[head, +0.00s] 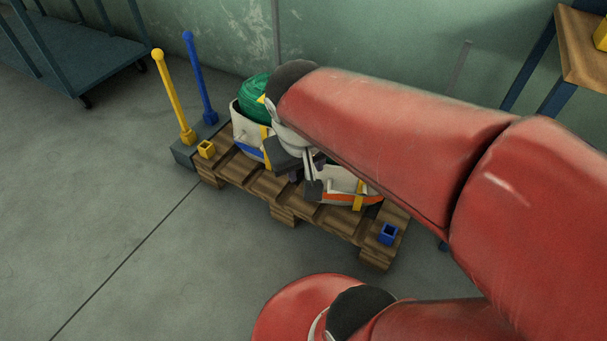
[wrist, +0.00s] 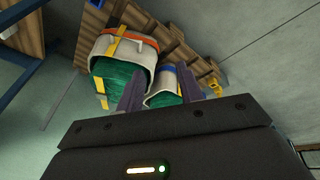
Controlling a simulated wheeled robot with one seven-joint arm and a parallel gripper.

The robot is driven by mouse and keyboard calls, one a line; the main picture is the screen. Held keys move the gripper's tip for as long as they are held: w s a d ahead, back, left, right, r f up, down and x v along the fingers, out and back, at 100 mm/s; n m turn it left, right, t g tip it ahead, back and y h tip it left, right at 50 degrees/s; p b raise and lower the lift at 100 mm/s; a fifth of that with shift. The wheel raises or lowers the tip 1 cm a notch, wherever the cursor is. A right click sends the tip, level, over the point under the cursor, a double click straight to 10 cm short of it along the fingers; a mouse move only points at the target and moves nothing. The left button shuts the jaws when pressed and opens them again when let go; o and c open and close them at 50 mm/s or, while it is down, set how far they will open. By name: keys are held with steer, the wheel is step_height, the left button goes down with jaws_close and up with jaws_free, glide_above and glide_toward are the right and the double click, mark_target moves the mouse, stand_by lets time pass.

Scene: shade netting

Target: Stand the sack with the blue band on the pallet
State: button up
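The blue-banded sack (head: 243,128) is pale with a yellow strap and green netting on top. It stands roughly upright on the left part of the wooden pallet (head: 232,170). It also shows in the wrist view (wrist: 154,80), partly behind my fingers. My gripper (head: 298,174) is just right of this sack, its two dark fingers apart. In the wrist view the gripper (wrist: 159,90) shows a gap between the fingers, with part of the sack seen through it. Whether a finger touches the sack cannot be told.
An orange-banded sack (head: 340,182) stands on the pallet to the right, partly hidden by my arm. Yellow (head: 206,149) and blue (head: 389,234) square pieces sit at pallet corners. Yellow (head: 173,95) and blue (head: 200,78) posts rise at the left end. Floor in front is clear.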

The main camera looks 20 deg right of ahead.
steer(key=s+t, duration=0.1)
steer(key=s+a+r+y, duration=0.1)
steer(key=s, duration=0.1)
steer(key=s+a+r+t, duration=0.1)
steer(key=shift+s+r+t+y, duration=0.1)
steer(key=shift+s+t+y, duration=0.05)
steer(key=shift+t+y, duration=0.2)
step_height(320, 180, up, 8)
steer(key=p, duration=0.7)
steer(key=shift+p, duration=0.4)
